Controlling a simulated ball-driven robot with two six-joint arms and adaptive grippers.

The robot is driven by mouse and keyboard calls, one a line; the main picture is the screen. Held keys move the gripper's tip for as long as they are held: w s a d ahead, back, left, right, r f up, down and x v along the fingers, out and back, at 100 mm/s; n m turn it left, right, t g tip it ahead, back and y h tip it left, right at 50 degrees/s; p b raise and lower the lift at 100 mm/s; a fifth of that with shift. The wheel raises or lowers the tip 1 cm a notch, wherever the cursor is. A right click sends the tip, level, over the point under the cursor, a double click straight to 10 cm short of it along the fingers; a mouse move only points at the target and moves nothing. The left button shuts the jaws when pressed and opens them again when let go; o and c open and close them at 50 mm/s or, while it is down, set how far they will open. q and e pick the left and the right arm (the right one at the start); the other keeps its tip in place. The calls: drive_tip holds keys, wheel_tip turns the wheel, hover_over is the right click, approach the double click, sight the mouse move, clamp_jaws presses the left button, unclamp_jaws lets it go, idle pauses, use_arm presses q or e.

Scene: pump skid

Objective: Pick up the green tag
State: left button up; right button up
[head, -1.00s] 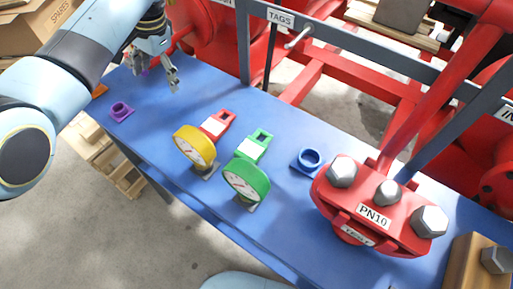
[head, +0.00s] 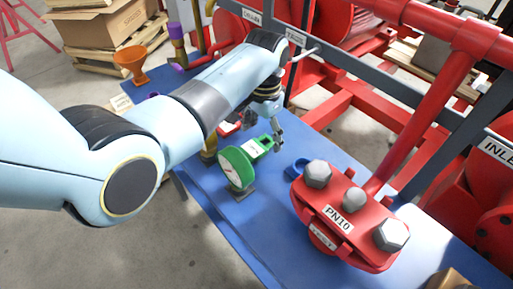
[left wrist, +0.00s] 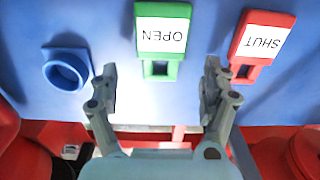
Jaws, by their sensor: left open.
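The green tag (left wrist: 162,40) lies on the blue bench with a white label reading OPEN, and its end with a square hole points toward my gripper in the left wrist view. In the head view the green tag (head: 259,147) lies behind the green gauge. My left gripper (left wrist: 160,85) is open and empty, its fingers on either side of the tag's holed end in the picture; I cannot tell its height above it. In the head view my left gripper (head: 264,128) is beside the tag's far end. My right gripper is not in view.
A red tag (left wrist: 262,45) marked SHUT lies beside the green one. A blue ring holder (left wrist: 66,70) is on the other side. The green gauge (head: 236,168) stands near the tag. The red PN10 flange (head: 345,220) stands to the right.

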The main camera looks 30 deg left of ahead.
use_arm(q)
wheel_tip(320, 180, down, 2)
drive_tip(key=shift+f, duration=0.25)
drive_tip(key=c, duration=1.3)
drive_tip(key=shift+o, duration=0.2)
wheel_tip(320, 180, up, 18)
